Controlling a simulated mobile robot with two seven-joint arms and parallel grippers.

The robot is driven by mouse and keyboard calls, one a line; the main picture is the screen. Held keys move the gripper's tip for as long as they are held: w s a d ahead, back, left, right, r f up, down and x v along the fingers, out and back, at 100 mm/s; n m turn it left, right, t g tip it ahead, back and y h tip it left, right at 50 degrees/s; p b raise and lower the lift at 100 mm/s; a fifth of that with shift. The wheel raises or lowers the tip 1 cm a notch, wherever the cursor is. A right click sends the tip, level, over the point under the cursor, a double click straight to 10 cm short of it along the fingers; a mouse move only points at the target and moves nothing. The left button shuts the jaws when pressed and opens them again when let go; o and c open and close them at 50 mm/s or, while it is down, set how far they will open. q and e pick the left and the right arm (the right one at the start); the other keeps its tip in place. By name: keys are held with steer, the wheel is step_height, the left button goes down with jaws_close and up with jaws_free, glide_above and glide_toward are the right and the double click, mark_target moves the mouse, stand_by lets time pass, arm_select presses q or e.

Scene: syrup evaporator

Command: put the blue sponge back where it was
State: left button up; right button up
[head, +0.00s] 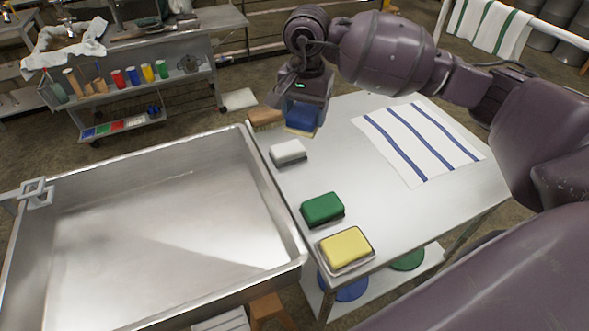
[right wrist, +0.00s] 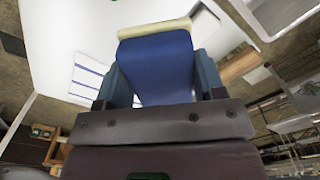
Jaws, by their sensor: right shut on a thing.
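The blue sponge (head: 301,117) is at the far end of the steel table (head: 385,215), with a cream layer along its lower edge. My right gripper (head: 303,108) points down and is shut on it. In the right wrist view the blue sponge (right wrist: 157,68) sits between both fingers, its cream end outward. I cannot tell whether the sponge touches the table. A white sponge (head: 288,151), a green sponge (head: 322,208) and a yellow sponge (head: 346,247) on a small tray form a row nearer along the left edge. My left gripper is not in view.
A brown block (head: 265,117) lies just left of the blue sponge. A blue-striped white cloth (head: 418,140) covers the table's right part. A large steel pan (head: 160,230) adjoins the table on the left. The table's middle is clear.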

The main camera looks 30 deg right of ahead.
mark_target(302, 186)
step_height(302, 186, down, 20)
steer(key=shift+r+b, duration=0.1)
steer(key=shift+b, duration=0.65)
steer(key=shift+f, duration=0.2)
steer(key=o, duration=0.8)
steer(key=shift+o, duration=0.5)
steer(key=shift+r, duration=0.1)
step_height(302, 186, up, 12)
steer(key=shift+p, duration=0.45)
steer(key=shift+s, duration=0.15)
